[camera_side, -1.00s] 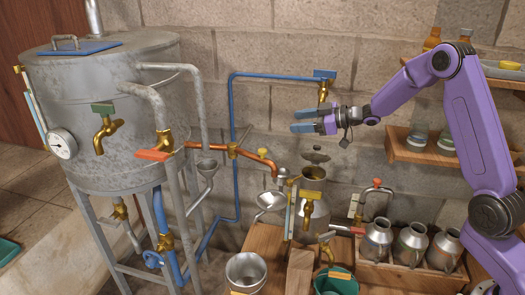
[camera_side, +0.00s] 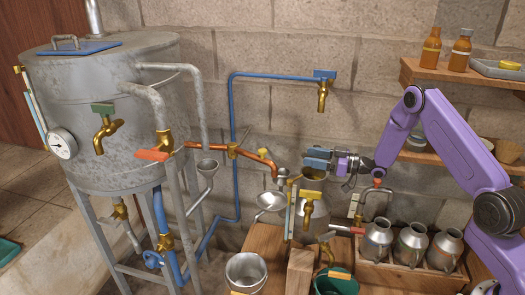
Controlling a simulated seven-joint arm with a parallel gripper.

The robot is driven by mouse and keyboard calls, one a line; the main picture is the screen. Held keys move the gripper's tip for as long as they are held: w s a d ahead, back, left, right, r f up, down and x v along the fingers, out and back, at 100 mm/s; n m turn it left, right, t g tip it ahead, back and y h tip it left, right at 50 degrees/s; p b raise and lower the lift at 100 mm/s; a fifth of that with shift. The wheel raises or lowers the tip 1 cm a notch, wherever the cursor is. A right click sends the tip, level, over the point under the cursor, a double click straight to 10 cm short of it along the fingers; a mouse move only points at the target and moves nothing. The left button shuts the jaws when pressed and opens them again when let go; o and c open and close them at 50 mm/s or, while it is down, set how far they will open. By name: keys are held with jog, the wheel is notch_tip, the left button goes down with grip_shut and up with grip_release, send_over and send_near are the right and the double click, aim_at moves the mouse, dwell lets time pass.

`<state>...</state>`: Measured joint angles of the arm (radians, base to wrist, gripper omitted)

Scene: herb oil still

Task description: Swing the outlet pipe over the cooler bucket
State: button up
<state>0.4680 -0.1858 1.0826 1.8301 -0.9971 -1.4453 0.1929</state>
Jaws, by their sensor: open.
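My gripper (camera_side: 317,158) is open, with its blue fingers pointing left. In the picture it overlaps the top of the metal can (camera_side: 313,215), and I see nothing between the fingers. I cannot tell which is the cooler bucket.
The large metal still (camera_side: 100,150) fills the left. A blue pipe (camera_side: 270,76) with a brass tap (camera_side: 322,95) runs along the wall. A metal funnel (camera_side: 270,201) is below the copper pipe's end. Several metal jugs (camera_side: 413,245) stand at right, with shelves (camera_side: 460,78) above.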

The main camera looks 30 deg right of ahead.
send_near(262, 150)
jog(key=x, duration=1)
jog(key=shift+d, duration=0.1)
grip_shut()
